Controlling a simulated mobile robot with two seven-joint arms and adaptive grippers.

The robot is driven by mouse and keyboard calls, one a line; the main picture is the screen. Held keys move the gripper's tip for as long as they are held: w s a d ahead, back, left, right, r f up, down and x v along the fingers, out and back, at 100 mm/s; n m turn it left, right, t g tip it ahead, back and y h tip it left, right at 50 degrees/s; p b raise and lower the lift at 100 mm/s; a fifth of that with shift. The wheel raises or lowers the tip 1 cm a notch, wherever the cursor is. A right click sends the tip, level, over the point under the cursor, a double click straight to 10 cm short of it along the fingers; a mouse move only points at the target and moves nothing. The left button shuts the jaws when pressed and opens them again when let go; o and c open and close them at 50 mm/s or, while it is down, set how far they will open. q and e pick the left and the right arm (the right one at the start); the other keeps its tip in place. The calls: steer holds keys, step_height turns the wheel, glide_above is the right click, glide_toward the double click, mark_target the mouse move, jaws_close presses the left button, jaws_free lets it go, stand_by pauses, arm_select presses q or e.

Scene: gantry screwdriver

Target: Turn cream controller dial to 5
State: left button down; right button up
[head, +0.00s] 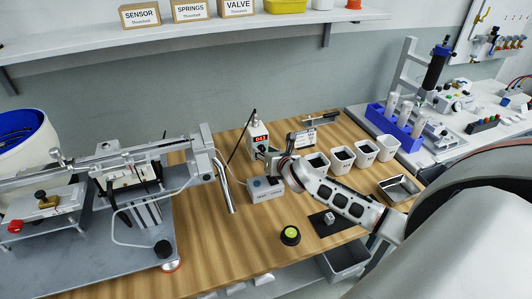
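The cream controller (258,132) stands upright on the wooden bench, with a small red lit display on its front; the digits are too small to read surely. Its dial is not clearly visible, as my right gripper covers the lower front. My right gripper (264,154) reaches in from the right and its fingertips are at the controller's lower front. Whether they touch or grip the dial, and how far apart they are, I cannot tell. My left gripper is not in view.
A grey box (267,189) sits just below my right gripper. Several white bins (366,154), a metal tray (399,189) and a dark mat (331,224) lie to the right. A green-topped round button (290,236) is in front. The gantry (140,160) stands left.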

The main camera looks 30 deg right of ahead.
steer(key=v, duration=1.2)
stand_by(0.4)
